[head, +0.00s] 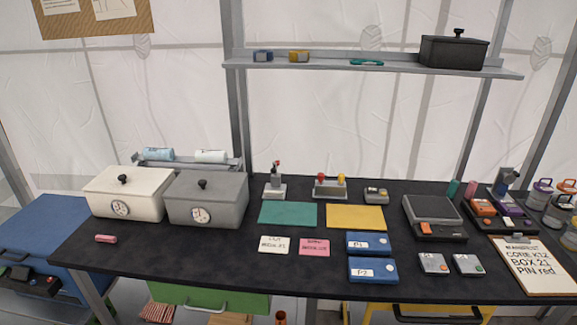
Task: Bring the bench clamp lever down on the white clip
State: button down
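A small device with an upright dark lever and a red tip (276,168) stands on the dark bench (140,252), behind the green mat; it looks like the bench clamp. Its lever appears raised. It has a pale, light grey or white base (273,192). I cannot tell whether a separate white clip sits in it; the parts are too small. My gripper is not in view.
A grey block with red and yellow knobs (330,189) stands right of the clamp. A grey lidded box (207,203) stands to its left. A green mat (287,214) and yellow mat (355,217) lie in front. A shelf (370,67) hangs above. The bench's front left is mostly clear.

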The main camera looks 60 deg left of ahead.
aim_at(275, 166)
jog(key=u, duration=0.6)
jog(key=i, duration=0.1)
jog(key=z, duration=1.15)
jog(key=k, duration=0.15)
jog(key=u, duration=3.55)
jog(key=i, duration=1)
jog(key=u, duration=0.1)
